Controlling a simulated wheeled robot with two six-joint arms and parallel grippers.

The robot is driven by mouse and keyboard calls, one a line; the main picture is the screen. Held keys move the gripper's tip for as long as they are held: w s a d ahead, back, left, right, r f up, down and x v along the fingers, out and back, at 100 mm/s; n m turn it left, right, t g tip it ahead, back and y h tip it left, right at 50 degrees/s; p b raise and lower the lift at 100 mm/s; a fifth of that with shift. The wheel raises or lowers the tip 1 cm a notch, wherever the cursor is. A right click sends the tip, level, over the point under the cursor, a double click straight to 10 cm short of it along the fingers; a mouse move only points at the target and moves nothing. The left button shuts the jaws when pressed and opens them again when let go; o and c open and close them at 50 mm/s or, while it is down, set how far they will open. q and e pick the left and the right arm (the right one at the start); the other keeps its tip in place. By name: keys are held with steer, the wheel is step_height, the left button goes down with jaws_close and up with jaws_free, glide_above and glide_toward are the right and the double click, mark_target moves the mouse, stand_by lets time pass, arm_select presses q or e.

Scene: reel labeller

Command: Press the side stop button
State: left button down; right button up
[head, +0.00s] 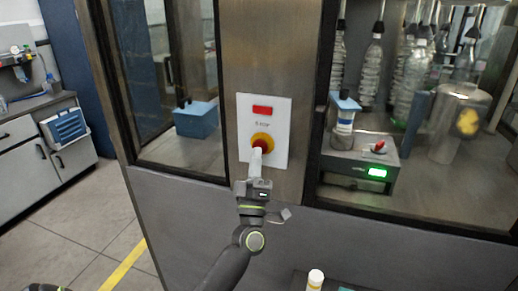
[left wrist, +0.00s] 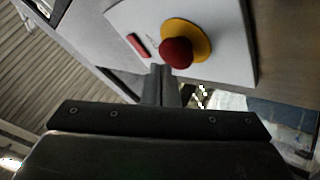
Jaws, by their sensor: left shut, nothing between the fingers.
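The side stop button is a red mushroom head on a yellow round base, on a white panel (head: 279,112) fixed to a metal post. In the head view the button (head: 262,141) shows just above my left gripper (head: 256,155), whose fingertips overlap its lower part. In the left wrist view the red button (left wrist: 176,52) stands out from its yellow base, and the shut, empty fingers of my left gripper (left wrist: 160,72) point at the panel just beside and below it. Whether they touch the button I cannot tell. My right gripper is not in view.
Glass windows flank the post, with a blue box (head: 196,119) behind the left one and bottles (head: 371,72) and a device with a green display (head: 377,172) behind the right one. A white-capped bottle (head: 315,278) stands low in front.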

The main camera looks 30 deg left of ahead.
arm_select(q)
steer(key=shift+w+a, duration=0.1)
steer(key=shift+w, duration=0.3)
stand_by(0.6)
steer(key=shift+s, duration=0.15)
steer(key=shift+s+d, duration=0.25)
steer(key=shift+s, duration=0.45)
steer(key=shift+s+p, duration=0.1)
steer(key=shift+p, duration=0.25)
steer(key=shift+s+d+p, duration=0.1)
steer(key=shift+s+d, duration=0.1)
steer(key=shift+s, duration=0.6)
steer(key=shift+s+d+p, duration=0.15)
steer(key=shift+s, duration=0.6)
steer(key=shift+s+d+p, duration=0.1)
steer(key=shift+s+d, duration=0.1)
steer(key=shift+s, duration=0.6)
